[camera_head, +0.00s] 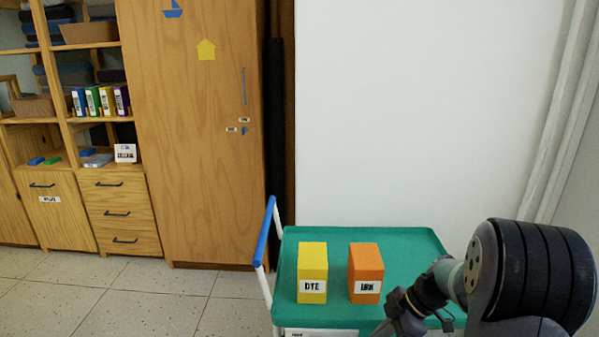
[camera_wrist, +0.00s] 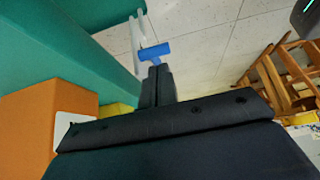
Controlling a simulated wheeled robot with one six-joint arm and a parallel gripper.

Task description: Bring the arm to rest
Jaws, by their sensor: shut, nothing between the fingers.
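My gripper (camera_wrist: 157,84) shows in the wrist view with its dark fingers together and nothing between them. In the head view my arm comes in at the lower right, over the right part of a green-topped cart (camera_head: 400,238). An orange box (camera_head: 366,268) labelled as ink stands on the cart top, and a yellow box (camera_head: 313,270) labelled DYE stands to its left. The orange box (camera_wrist: 45,118) is left of my gripper in the wrist view, with part of the yellow box (camera_wrist: 113,110) behind. My gripper looks apart from both boxes.
The cart has a blue handle (camera_head: 265,231) at its left. A tall wooden cabinet (camera_head: 190,150) and shelves with books (camera_head: 100,101) stand at the left. A white wall (camera_head: 420,100) is behind the cart. Tiled floor (camera_head: 145,298) is clear at left. Wooden chairs (camera_wrist: 285,82) show in the wrist view.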

